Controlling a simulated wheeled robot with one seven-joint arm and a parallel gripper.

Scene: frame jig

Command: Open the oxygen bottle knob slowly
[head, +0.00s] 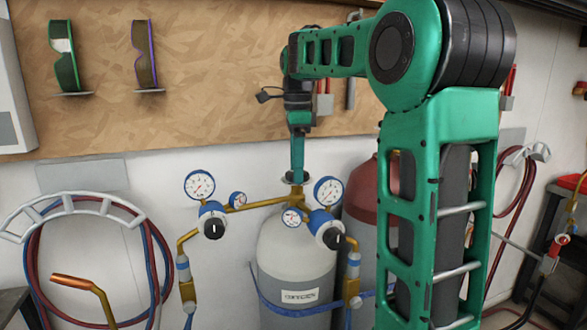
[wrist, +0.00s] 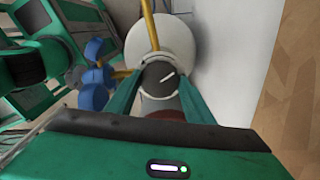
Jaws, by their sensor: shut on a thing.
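The oxygen bottle (head: 297,262) stands upright against the wall, pale grey with a white label. Its dark round knob (wrist: 158,76) with a white line mark shows in the wrist view, on top of the bottle; in the head view the knob (head: 297,177) is partly hidden by my gripper. My gripper (head: 298,168) points straight down onto the knob. In the wrist view its two green fingers (wrist: 159,84) are closed around the knob, one on each side. The white line on the knob slants up to the right.
Brass pipes with pressure gauges (head: 199,186) and (head: 328,190) branch off both sides of the bottle top. A red cylinder (head: 362,198) stands just right, partly behind my arm. Coiled hoses (head: 100,203) hang left. A tool board (head: 200,80) covers the wall behind.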

